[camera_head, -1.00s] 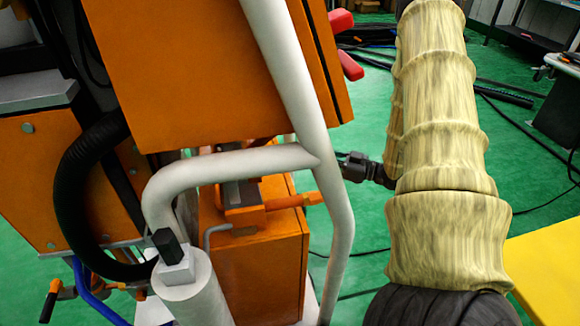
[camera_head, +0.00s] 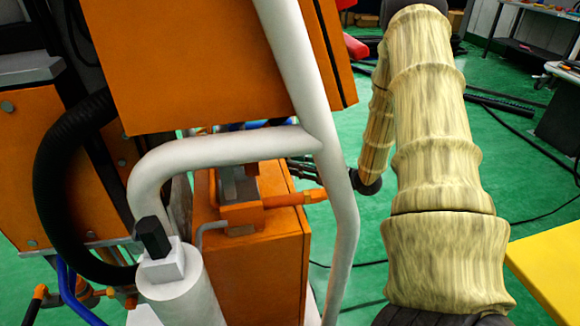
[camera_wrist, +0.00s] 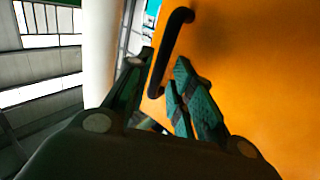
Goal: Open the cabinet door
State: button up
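The orange cabinet door (camera_wrist: 255,65) fills the right side of the wrist view. A black bar handle (camera_wrist: 178,30) stands out from it near its left edge. My gripper (camera_wrist: 165,57) is open, with one finger on each side of the handle's lower part. I cannot tell whether a finger touches the handle. The door shows no clear gap. In the head view the handle is not visible, and my gripper is mostly hidden behind the white tube frame.
The white tube frame (camera_head: 307,85) crosses in front of the orange machine boxes (camera_head: 190,65) in the head view. A black hose (camera_head: 55,165) curves at left. A yellow surface (camera_head: 550,260) lies at lower right. Cables lie on the green floor (camera_head: 480,160).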

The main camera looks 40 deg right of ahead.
jog(key=shift+x, duration=1.3)
grip_shut()
jog(key=shift+s+d, duration=0.15)
